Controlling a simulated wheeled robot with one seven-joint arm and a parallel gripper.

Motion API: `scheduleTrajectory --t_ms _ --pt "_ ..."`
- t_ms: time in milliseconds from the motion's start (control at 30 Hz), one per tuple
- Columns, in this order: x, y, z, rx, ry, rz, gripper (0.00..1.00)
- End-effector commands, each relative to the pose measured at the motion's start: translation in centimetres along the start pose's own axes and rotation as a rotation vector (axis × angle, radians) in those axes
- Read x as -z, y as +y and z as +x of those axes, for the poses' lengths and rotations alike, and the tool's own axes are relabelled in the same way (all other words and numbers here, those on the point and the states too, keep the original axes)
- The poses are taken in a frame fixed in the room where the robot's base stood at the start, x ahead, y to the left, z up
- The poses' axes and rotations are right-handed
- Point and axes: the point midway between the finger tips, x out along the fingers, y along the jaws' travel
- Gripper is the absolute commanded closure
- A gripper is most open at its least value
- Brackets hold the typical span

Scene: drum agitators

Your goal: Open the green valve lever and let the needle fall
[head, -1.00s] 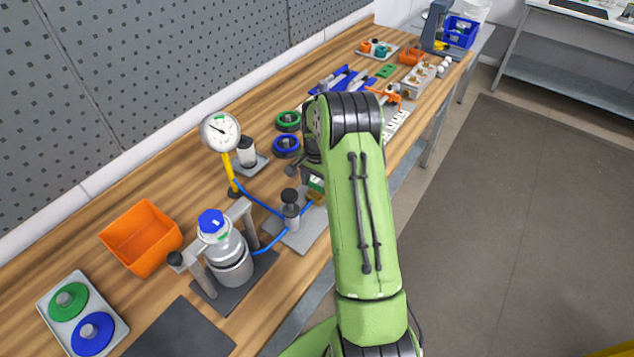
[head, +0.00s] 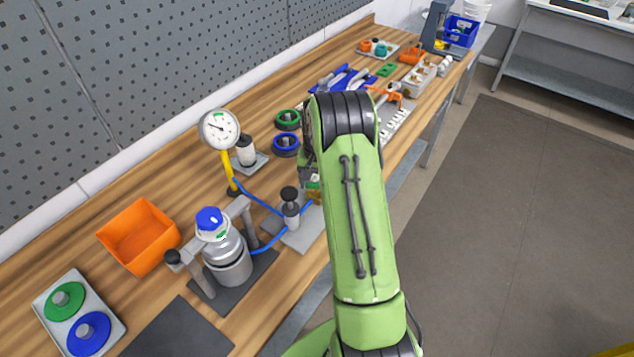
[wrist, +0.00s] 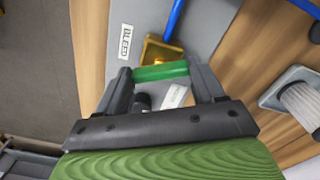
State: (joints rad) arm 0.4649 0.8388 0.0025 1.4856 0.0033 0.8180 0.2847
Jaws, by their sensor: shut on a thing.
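The green valve lever (wrist: 160,72) lies between the fingertips of my gripper (wrist: 158,80) in the wrist view, and the gripper is shut on it. The brass valve body (wrist: 160,50) sits just beyond the lever on a grey plate (wrist: 120,70) with a BLEED label. A blue hose (wrist: 173,20) leads away from the valve. In the head view my arm hides most of the valve and gripper. The round white pressure gauge (head: 219,129) stands on a yellow stem; its dark needle is too small to read exactly.
A clamped metal bottle with a blue cap (head: 209,220) and a black-knobbed fitting (head: 290,207) stand left of my arm. An orange bin (head: 138,237) and a tray with green and blue discs (head: 78,315) are further left. Tools crowd the far bench; the right floor is clear.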

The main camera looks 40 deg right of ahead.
Motion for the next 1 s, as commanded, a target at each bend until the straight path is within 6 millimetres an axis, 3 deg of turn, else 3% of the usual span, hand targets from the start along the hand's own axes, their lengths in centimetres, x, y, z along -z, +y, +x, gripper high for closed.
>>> scheduleTrajectory --t_ms 600,1000 --pt "0.09 -0.05 0.0 0.0 0.004 -0.582 0.62" --pt "0.07 -0.04 -0.03 0.0 0.003 -0.862 0.62"
